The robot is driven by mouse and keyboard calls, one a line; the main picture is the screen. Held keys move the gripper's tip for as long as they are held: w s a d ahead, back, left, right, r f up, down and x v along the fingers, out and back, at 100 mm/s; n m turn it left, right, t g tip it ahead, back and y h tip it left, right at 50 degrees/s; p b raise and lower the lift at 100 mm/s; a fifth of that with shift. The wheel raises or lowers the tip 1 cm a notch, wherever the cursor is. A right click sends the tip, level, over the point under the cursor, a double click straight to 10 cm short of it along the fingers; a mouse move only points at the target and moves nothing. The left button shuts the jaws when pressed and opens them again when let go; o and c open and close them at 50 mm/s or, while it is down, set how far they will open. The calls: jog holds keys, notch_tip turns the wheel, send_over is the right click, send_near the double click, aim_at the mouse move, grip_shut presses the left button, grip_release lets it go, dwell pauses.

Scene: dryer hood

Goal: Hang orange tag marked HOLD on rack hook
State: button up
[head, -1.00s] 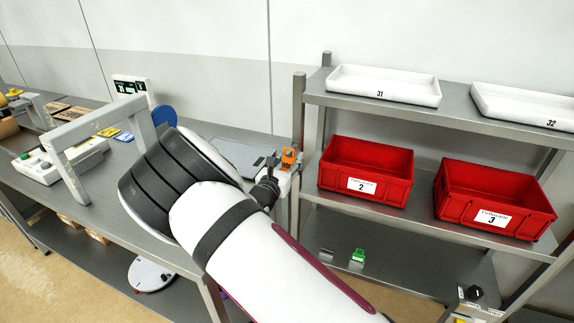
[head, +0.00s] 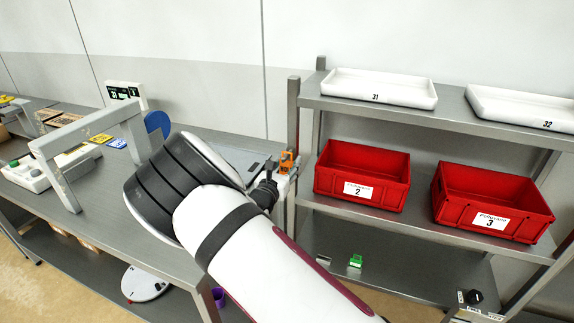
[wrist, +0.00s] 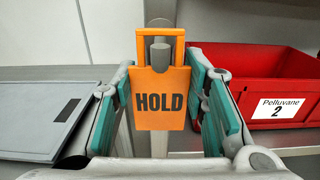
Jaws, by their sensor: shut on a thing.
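The orange tag marked HOLD (wrist: 160,101) is upright between the teal finger pads of my gripper (wrist: 165,107), which is shut on it. The tag's open loop is at its top. A grey rounded peg, apparently the rack hook (wrist: 160,57), shows in the loop opening; I cannot tell whether it passes through the loop. In the head view the tag (head: 287,161) is small, beside the rack's left upright (head: 293,115). My arm hides most of my gripper there.
Red bins marked 2 (head: 345,190) and 3 (head: 480,222) stand on the rack's middle shelf, close to the right finger in the wrist view. White trays (head: 380,88) are above. A grey flat panel (wrist: 45,112) lies left of my gripper. A grey frame (head: 60,185) stands on the bench.

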jog(key=o, duration=0.9)
jog(key=v, duration=1.1)
jog(key=s+d+r+m+g+h, duration=0.1)
jog(key=s+d+r+m+g, duration=0.4)
jog(key=d, duration=0.3)
jog(key=s+d+r+m+g+h, duration=0.1)
jog(key=s+d+r+m+g, duration=0.25)
jog(key=d+m, duration=0.4)
jog(key=s+d+r+m+g+h, duration=0.1)
jog(key=s+d+r+m+g, duration=0.25)
jog(key=s+d+m, duration=0.35)
jog(key=s+r+m+y, duration=0.3)
jog(key=s+m, duration=0.1)
jog(key=s, duration=0.2)
jog(key=s+r+m+y, duration=0.2)
jog(key=s+m+y, duration=0.1)
jog(key=s, duration=0.4)
jog(key=s+r+m+y, duration=0.3)
jog(key=s+m, duration=0.2)
jog(key=s, duration=0.2)
jog(key=shift+s+a+r+t+y, duration=0.1)
jog(key=shift+a+r+t+y, duration=0.2)
jog(key=shift+a+r+y, duration=0.1)
